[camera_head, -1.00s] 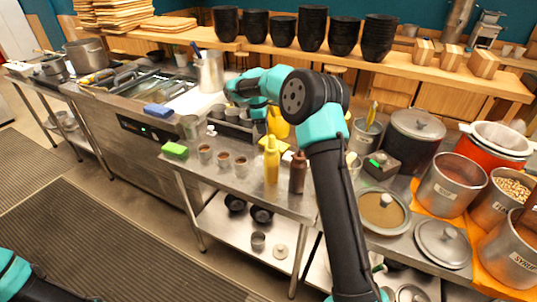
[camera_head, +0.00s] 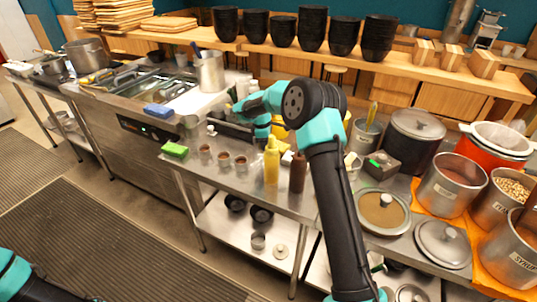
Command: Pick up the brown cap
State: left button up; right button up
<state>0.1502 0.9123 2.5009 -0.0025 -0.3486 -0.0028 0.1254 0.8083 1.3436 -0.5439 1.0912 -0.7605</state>
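A brown squeeze bottle (camera_head: 297,172) with a pointed brown top stands upright on the steel table (camera_head: 200,175), right of a yellow squeeze bottle (camera_head: 271,160). Several small cups with brown contents, such as one cup (camera_head: 240,163), stand in a row left of the bottles. I cannot single out a separate brown cap. My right arm reaches in from the lower right and bends left. My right gripper (camera_head: 229,112) is over the dark tray (camera_head: 232,130) behind the small cups; its fingers are too small and dark to read. My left arm shows only at the lower left corner; its gripper is out of view.
A green sponge (camera_head: 174,149) and a blue sponge (camera_head: 158,110) lie to the left. A tall steel container (camera_head: 210,72) stands behind the tray. Pots and lids crowd the right, including a round lid (camera_head: 442,243). The table front near the small cups is clear.

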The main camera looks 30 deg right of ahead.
jog(key=f, duration=0.4)
jog(key=shift+s+d+f, duration=0.25)
jog(key=shift+d, duration=0.1)
jog(key=shift+c, duration=0.4)
jog(key=shift+c, duration=1.2)
